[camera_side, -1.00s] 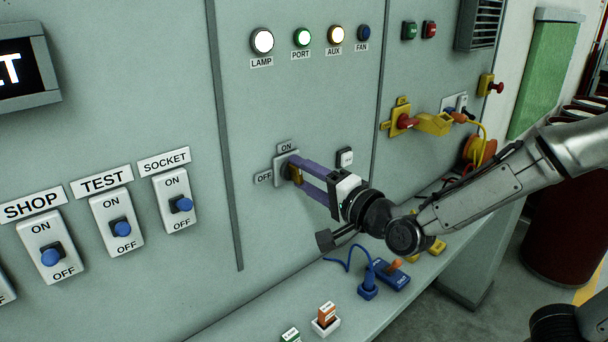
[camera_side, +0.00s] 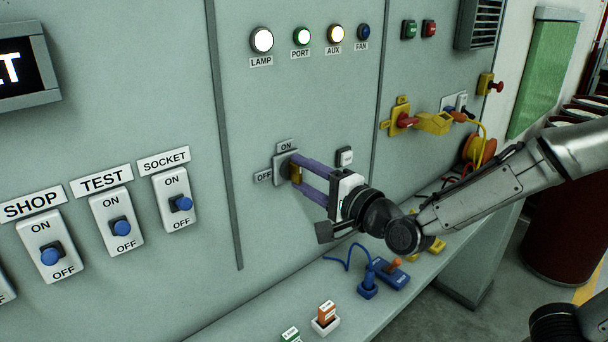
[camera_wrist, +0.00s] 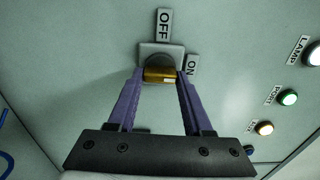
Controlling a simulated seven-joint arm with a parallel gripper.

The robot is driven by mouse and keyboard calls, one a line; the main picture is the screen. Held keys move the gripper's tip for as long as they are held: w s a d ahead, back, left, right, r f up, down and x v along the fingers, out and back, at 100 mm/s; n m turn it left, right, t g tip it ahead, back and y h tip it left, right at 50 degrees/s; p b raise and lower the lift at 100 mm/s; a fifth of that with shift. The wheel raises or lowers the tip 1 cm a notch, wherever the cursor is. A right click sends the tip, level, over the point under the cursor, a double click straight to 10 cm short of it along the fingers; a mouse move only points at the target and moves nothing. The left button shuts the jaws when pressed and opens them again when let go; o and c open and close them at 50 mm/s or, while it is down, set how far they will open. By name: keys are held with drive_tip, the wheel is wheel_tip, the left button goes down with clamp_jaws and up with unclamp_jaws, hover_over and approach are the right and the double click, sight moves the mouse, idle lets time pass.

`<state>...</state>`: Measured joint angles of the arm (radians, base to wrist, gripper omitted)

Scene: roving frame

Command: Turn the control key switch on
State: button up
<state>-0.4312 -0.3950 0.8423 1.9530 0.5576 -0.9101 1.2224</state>
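The control key switch (camera_side: 282,164) is a grey plate on the panel with a brass key (camera_side: 295,173). An ON label (camera_side: 285,147) is above it and an OFF label (camera_side: 263,177) is to its left. My gripper (camera_side: 296,172) has purple fingers reaching to the switch, one on each side of the key. In the wrist view, the brass key (camera_wrist: 159,75) fills the space between the fingertips (camera_wrist: 160,77), which appear shut on its sides. There the OFF label (camera_wrist: 164,24) is above the plate and the ON label (camera_wrist: 192,65) to the right.
A small white-framed button (camera_side: 345,157) is right of the switch, close to my gripper. Lit lamps (camera_side: 262,40) are above. Three blue toggle switches (camera_side: 121,227) are at left. A ledge (camera_side: 270,310) below holds plugs and a blue socket block (camera_side: 391,275).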

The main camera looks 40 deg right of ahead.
drive_tip(key=o, duration=0.4)
drive_tip(key=s, duration=1.4)
drive_tip(key=shift+w, duration=0.1)
